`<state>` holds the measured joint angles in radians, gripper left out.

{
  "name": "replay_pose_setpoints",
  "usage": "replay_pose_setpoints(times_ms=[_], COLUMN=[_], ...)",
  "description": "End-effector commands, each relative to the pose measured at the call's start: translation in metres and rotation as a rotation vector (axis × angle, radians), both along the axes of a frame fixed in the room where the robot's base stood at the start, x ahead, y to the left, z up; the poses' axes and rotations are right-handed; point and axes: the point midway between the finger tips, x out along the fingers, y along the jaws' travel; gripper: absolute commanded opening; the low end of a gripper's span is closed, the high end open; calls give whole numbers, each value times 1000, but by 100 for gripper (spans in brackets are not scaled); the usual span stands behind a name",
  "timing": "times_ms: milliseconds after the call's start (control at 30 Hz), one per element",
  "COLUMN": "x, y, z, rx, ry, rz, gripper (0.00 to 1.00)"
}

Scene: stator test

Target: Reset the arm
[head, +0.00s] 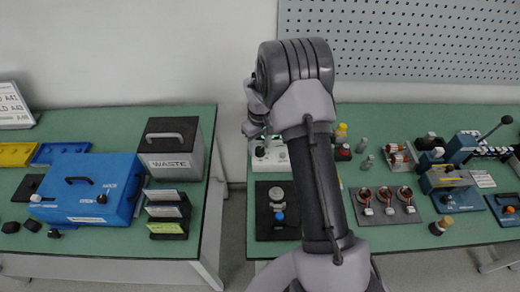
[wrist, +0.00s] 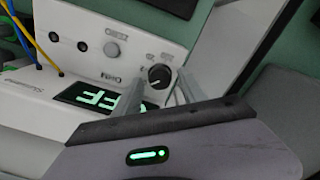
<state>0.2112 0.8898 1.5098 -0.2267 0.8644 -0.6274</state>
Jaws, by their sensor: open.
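My arm rises through the middle of the head view and bends over at its top. One finger hides part of the display. I cannot tell whether the fingers touch the instrument. In the head view the instrument (head: 270,157) is partly behind my arm, and the fingertips are not clear.
The right bench holds a grey mat (head: 420,212) with copper-wound parts and a blue lever press (head: 462,147). A gap separates the benches. Yellow and blue leads (wrist: 45,45) plug into the instrument.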

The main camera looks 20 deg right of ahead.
Motion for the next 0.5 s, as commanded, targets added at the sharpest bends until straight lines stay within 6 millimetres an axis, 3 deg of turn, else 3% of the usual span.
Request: replay_pose_setpoints(times_ms=[233, 500], x=[0, 0], y=[0, 0], z=[55, 55], rx=[0, 0], ry=[-1, 0], rz=[0, 0], gripper=[49, 49])
